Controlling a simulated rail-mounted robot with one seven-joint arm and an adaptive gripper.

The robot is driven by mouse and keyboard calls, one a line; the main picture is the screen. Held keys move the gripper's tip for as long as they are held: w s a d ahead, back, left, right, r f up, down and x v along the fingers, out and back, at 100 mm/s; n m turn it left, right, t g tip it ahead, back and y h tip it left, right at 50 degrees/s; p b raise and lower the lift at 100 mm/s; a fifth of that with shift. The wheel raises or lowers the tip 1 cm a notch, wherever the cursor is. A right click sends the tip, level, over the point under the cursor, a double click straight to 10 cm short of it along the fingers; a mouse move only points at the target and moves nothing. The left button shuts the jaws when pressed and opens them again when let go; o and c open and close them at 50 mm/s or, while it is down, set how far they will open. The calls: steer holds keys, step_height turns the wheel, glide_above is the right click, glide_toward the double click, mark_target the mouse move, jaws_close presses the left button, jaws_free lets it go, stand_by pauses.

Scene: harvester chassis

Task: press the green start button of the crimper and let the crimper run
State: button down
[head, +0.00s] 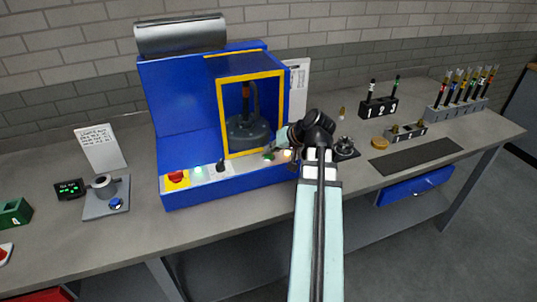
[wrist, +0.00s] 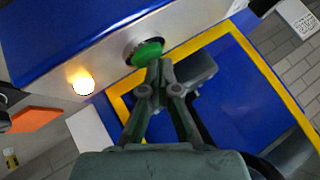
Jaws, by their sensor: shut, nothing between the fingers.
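The crimper (head: 180,105) is a blue machine on the bench, with a yellow-framed front window and a pale control strip. The green start button (wrist: 148,52) sits in a dark collar on that strip in the wrist view, and is partly visible in the head view (head: 268,156). My gripper (wrist: 158,66) is shut and empty. Its fingertips overlap the button's edge in the wrist view; I cannot tell whether they touch or press it. In the head view my wrist hides most of the gripper. An amber lamp (wrist: 82,84) beside the button is lit.
A dark mat (head: 415,156) and racks of tools (head: 378,107) lie right. A grey fixture (head: 105,198) stands left.

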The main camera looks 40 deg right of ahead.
steer(key=shift+r, duration=0.1)
steer(key=shift+r+p, duration=0.65)
steer(key=shift+r, duration=0.1)
steer(key=shift+r+p, duration=1.75)
steer(key=shift+r, duration=0.8)
steer(key=shift+f, duration=0.1)
